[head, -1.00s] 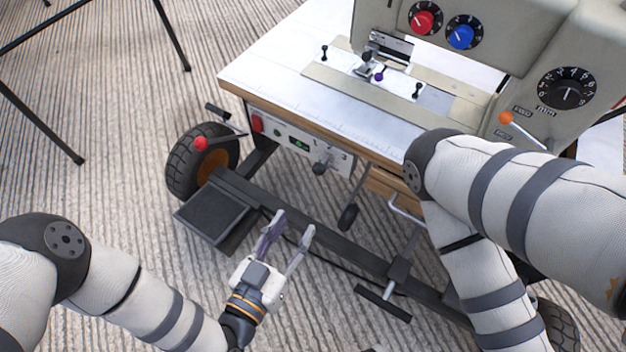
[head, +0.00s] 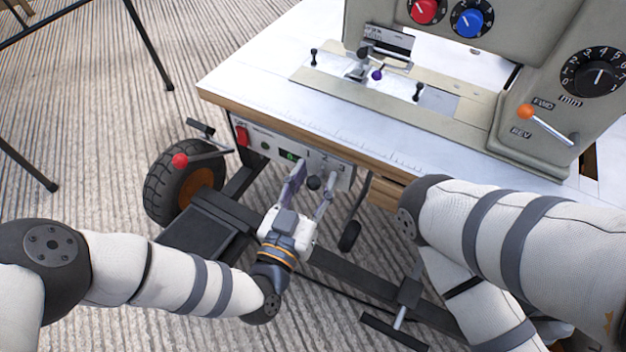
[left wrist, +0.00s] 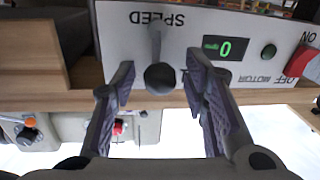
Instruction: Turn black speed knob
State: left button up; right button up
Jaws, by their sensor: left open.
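The black speed knob (left wrist: 161,78) is on the grey control panel under the table; the left wrist view shows it upside down beside the word SPEED. In the head view the knob (head: 314,183) shows between the fingertips of my left gripper (head: 311,180). In the left wrist view the open fingers of my left gripper (left wrist: 160,85) stand on either side of the knob, with a gap at each side. I cannot tell how deep the knob sits between them. My right arm is at the right; its gripper is out of view.
The panel also bears a green display (left wrist: 225,48) reading 0 and a red switch (left wrist: 301,60). The wooden table edge (head: 300,128) is just above the panel. A red-ended lever (head: 180,160) and a wheel (head: 172,190) are to the left.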

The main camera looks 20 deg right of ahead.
pick_arm(q)
grip_shut()
jog(key=shift+a, duration=0.1)
jog(key=n, duration=0.3)
jog(key=shift+w+a+f, duration=0.15)
jog(key=shift+w+a, duration=0.15)
jog(key=shift+w, duration=0.1)
jog(key=shift+w+a+f+n+g, duration=0.1)
jog(key=shift+w+n+g, duration=0.1)
jog(key=shift+n, duration=0.5)
jog(key=shift+w+a+f+n+g, duration=0.1)
jog(key=shift+n+g, duration=0.1)
jog(key=shift+n, duration=0.5)
grip_release()
